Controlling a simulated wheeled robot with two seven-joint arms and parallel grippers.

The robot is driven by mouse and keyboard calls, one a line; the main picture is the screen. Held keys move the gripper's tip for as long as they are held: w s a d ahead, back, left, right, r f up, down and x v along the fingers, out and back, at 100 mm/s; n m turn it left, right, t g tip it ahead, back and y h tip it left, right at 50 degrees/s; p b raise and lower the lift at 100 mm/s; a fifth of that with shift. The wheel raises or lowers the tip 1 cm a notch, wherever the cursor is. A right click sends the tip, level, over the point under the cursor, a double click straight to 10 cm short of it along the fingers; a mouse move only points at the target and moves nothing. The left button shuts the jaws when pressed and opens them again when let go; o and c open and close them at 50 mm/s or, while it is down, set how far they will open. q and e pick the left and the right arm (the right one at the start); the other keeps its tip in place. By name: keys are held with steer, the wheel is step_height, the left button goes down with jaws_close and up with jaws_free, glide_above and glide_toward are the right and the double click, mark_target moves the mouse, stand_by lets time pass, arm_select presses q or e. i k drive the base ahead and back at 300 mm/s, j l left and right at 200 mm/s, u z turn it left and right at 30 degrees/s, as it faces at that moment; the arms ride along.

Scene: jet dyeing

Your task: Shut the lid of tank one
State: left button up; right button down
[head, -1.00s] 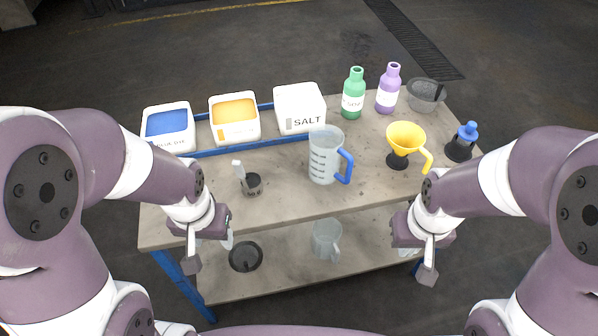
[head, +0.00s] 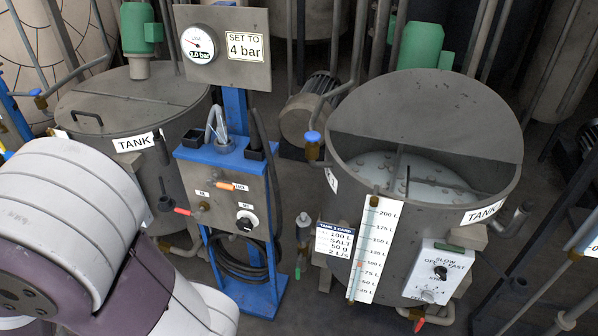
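The grey tank (head: 395,220) at the right carries a card (head: 335,242) reading "TANK 1 CARD" and a partly hidden "TANK" label (head: 482,212). No lid handle is clear to me. My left arm fills the lower left, and its gripper is out of frame. My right gripper is not in view.
A second tank (head: 130,105) at the left has a covered top with a handle. A blue stand (head: 225,180) with gauge panel, valves and hose stands between the tanks. A level scale (head: 372,245) and speed control box (head: 437,268) project from the right tank's front. Pipes crowd the right edge.

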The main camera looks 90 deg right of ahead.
mark_target(447, 111)
steer(key=z, duration=3.6)
